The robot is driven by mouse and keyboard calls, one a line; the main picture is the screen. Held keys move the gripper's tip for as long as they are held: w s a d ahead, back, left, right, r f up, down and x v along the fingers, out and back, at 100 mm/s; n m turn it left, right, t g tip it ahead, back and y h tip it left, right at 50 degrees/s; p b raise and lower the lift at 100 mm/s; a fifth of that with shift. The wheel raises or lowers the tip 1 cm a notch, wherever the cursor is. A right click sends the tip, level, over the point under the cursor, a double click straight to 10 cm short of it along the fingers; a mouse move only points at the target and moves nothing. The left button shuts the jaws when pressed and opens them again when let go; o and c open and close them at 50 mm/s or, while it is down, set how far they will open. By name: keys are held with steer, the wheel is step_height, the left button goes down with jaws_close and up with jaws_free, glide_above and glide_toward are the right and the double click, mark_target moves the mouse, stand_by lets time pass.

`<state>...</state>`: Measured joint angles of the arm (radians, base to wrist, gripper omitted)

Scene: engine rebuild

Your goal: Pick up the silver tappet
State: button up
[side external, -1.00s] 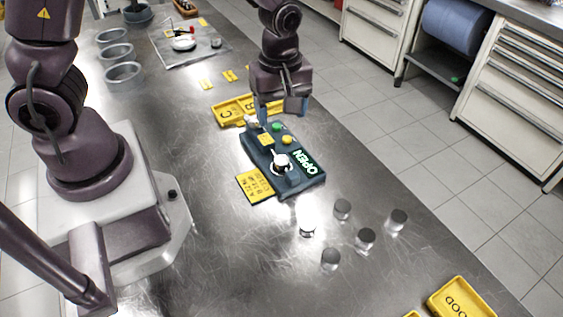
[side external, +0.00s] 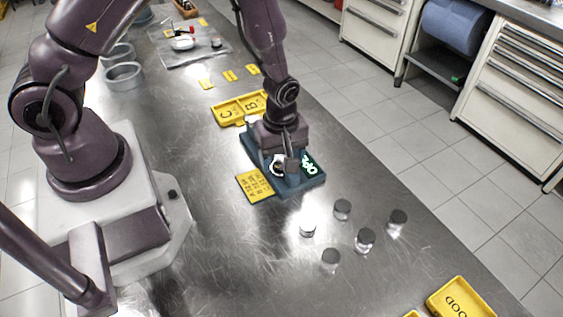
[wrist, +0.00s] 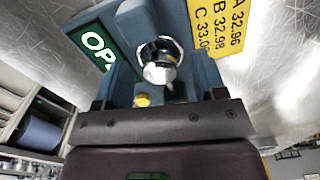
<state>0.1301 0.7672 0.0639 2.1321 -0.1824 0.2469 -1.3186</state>
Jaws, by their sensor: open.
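A silver tappet (wrist: 160,60) with a shiny round body sits in the seat of the dark blue gauge fixture (wrist: 205,75). In the side external view the fixture (side external: 314,182) is partly hidden by my gripper (side external: 283,164), which hangs pointing down over it, and the tappet shows only in part. My gripper is open; in the wrist view its fingers (wrist: 160,97) stand wide apart with the tappet ahead between them. Nothing is held. Several more silver cylinders with grey tops, one of them a tappet-like piece (side external: 364,239), stand loose on the table.
A green OPEN display (wrist: 95,45) and a yellow button (wrist: 142,99) are on the fixture. A yellow number card (side external: 255,186) lies beside it. Yellow lettered trays (side external: 228,113) are behind, and a yellow GOOD tray (side external: 460,298) is at the front right. Bare metal table lies around.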

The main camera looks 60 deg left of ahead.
steer(key=c, duration=1.1)
steer(key=shift+o, duration=0.2)
